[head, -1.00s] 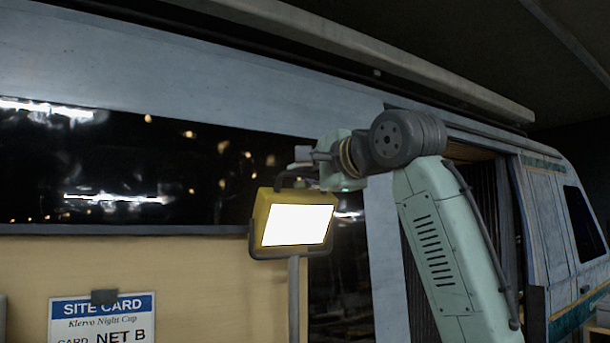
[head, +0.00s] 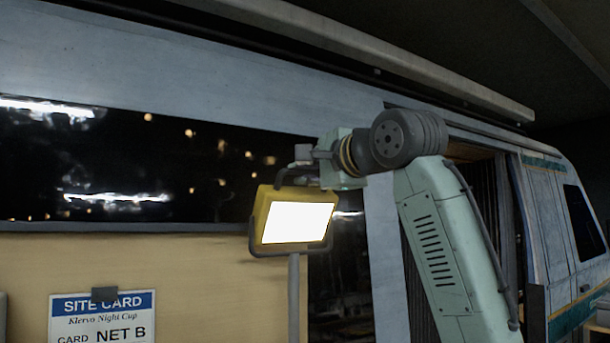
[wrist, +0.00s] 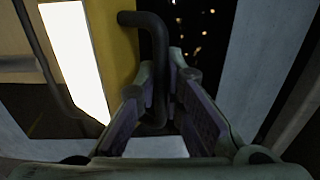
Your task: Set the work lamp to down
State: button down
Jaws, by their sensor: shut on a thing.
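The work lamp (head: 296,221) has a yellow housing and a bright white lit face. It stands on a grey post (head: 294,300), and its face points toward the head camera, looking roughly level. A dark handle (wrist: 157,60) is on the lamp's housing. My gripper (wrist: 160,105) is at the top of the lamp, with its fingers shut around the handle. In the head view my wrist partly hides the handle and the fingers.
A site card (head: 103,318) hangs on the tan panel (head: 200,280) at lower left. A dark window (head: 130,165) lies behind the lamp. The van's cab (head: 560,230) is at the right, and a long rail (head: 380,50) runs overhead.

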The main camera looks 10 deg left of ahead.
jog(key=shift+s+d+f+t+y+b, duration=0.4)
jog(key=shift+f+b, duration=0.15)
jog(key=shift+b, duration=0.65)
jog(key=shift+s+d+f+t+y+b, duration=0.3)
jog(key=shift+f+b, duration=0.3)
jog(key=shift+b, duration=0.65)
jog(key=shift+s+d+f+t+y+b, duration=0.3)
jog(key=shift+s+d+f+b, duration=0.2)
jog(key=shift+b, duration=0.7)
jog(key=shift+w+f, duration=0.1)
jog(key=c, duration=2)
grip_release()
jog(key=shift+o, duration=0.2)
jog(key=v, duration=1.2)
